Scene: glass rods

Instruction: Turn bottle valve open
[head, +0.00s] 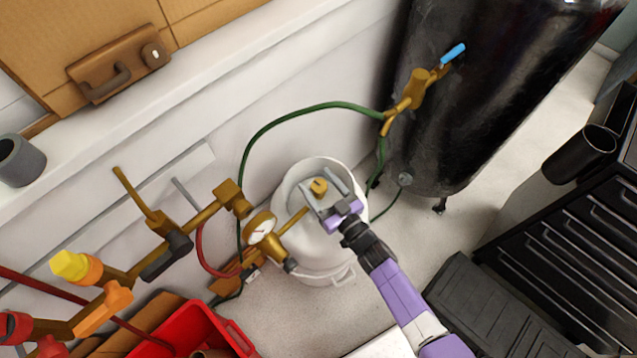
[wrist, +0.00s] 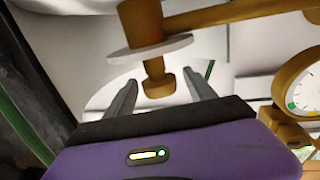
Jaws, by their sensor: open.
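The white gas bottle (head: 318,255) stands on the floor against the wall in the head view. Its brass valve (head: 319,186) is at the top. In the wrist view the valve knob (wrist: 158,84) points toward my gripper, with a pale disc (wrist: 150,48) behind it. My gripper (head: 319,178) is over the bottle top, its two grey fingers apart. In the wrist view my gripper (wrist: 159,82) has one finger on each side of the knob, with visible gaps. Neither finger appears to touch it. The far side of the valve is hidden.
A brass pressure gauge (head: 261,227) and pipework sit close left of the bottle; the gauge (wrist: 300,88) also shows in the wrist view. A green hose (head: 300,112) arches behind. A black tank (head: 470,110) and dark drawers (head: 560,240) stand right; a red crate (head: 190,330) is lower left.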

